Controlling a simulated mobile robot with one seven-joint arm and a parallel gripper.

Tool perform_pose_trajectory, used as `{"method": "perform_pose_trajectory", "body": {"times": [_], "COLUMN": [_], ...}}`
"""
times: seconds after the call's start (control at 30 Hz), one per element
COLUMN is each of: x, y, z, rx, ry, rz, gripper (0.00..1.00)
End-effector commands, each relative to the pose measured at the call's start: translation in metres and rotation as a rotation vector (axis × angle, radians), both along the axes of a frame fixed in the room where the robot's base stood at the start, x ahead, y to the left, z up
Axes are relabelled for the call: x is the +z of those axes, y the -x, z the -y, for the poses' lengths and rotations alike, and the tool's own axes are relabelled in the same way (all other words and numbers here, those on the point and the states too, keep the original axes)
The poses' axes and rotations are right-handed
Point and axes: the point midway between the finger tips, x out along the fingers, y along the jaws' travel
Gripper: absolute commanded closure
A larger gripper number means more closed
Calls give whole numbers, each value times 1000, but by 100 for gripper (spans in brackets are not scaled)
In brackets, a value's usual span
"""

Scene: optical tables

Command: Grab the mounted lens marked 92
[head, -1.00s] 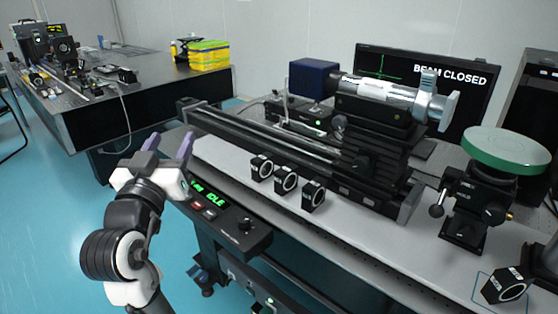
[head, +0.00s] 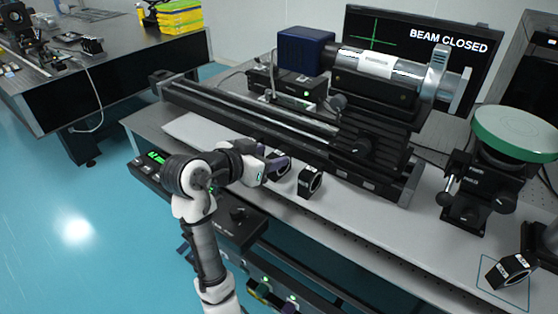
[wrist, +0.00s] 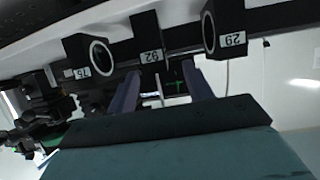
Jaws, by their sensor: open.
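The mounted lens marked 92 (wrist: 148,40) is a black mount with a white label, in the middle of a row of three in the wrist view. In the head view the middle mount (head: 282,155) is partly covered by my fingers. My gripper (wrist: 160,80) is open, its purple fingers pointing at the 92 mount, one to each side of its line. The mount appears just beyond the fingertips, not clasped. My gripper (head: 272,167) also shows over the row in the head view.
A lens marked 29 (wrist: 211,30) and another, its label hard to read (wrist: 88,53), flank the middle one closely. A black rail (head: 250,120) runs behind the row. A separate lens (head: 511,270) sits in an outlined square at lower right, near a green-topped stage (head: 515,133).

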Motion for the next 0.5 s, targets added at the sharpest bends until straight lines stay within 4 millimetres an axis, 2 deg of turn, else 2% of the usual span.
{"method": "perform_pose_trajectory", "body": {"times": [0.17,0.5], "x": [-5,-24], "y": [-8,-36], "z": [8,36], "rx": [0,1], "ry": [0,1], "rz": [-3,-2], "gripper": [49,49]}}
